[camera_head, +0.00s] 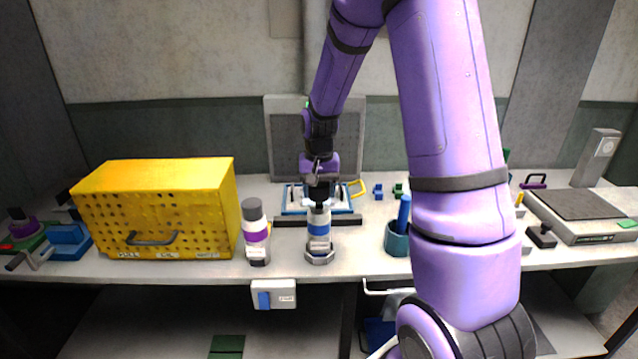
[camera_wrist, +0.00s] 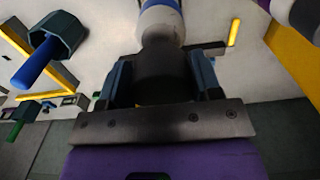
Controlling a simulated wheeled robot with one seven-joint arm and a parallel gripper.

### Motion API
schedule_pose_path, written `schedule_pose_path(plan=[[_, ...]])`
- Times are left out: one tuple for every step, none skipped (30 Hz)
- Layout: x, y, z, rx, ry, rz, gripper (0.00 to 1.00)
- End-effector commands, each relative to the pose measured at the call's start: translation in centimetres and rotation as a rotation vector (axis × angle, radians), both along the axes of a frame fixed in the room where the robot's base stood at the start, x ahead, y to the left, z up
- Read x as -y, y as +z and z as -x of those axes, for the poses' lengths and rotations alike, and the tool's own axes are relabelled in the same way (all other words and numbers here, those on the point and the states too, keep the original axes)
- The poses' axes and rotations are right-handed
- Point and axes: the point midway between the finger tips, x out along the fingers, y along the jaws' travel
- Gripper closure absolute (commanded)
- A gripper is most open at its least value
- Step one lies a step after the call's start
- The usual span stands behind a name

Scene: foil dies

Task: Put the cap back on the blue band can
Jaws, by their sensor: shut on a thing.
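The blue band can (camera_head: 319,228) is white with a blue band and stands upright in a grey hexagonal holder (camera_head: 320,258) near the bench's front edge. My gripper (camera_head: 319,194) is directly above it, pointing down. In the wrist view, my gripper's two fingers are shut on the dark cap (camera_wrist: 165,75), one on each side. The white top of the can (camera_wrist: 160,24) shows just beyond the cap and lines up with it. The cap appears to meet the can's top; I cannot tell whether it is seated. In the head view the gripper mostly hides the cap.
A purple band can (camera_head: 256,232) with a dark cap stands to the left, beside a yellow perforated box (camera_head: 160,210). A teal cup (camera_head: 397,240) with a blue handle stands to the right. A blue-framed tray (camera_head: 290,205) and a dark bar (camera_head: 345,219) lie behind.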

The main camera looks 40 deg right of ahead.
Motion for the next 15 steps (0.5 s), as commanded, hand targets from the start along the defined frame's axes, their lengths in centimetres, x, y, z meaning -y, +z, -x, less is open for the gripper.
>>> schedule_pose_path(plan=[[0.0,-0.5,0.0,-0.002,0.0,-0.001,0.67],[0.0,-0.7,0.0,-0.002,0.0,0.0,0.67],[0.0,-1.1,0.0,-0.002,0.0,0.0,0.67],[0.0,-1.3,0.0,-0.002,0.0,-0.001,0.67],[0.0,-1.6,0.0,-0.002,0.0,-0.001,0.67],[0.0,-1.9,0.0,-0.002,0.0,-0.001,0.67],[0.0,-2.1,0.0,-0.002,0.0,-0.001,0.67],[0.0,-2.3,0.0,-0.002,0.0,-0.001,0.67],[0.0,-2.6,0.0,-0.001,0.0,-0.001,0.67],[0.0,-2.7,0.0,-0.001,0.0,-0.001,0.67],[0.0,-2.9,0.0,-0.001,0.0,-0.001,0.67],[0.0,-3.1,0.0,-0.002,0.0,-0.001,0.67],[0.0,-3.2,0.0,-0.002,0.0,-0.001,0.67],[0.0,-3.3,0.0,-0.002,0.0,-0.001,0.67],[0.0,-3.4,0.0,-0.001,0.0,-0.001,0.67]])
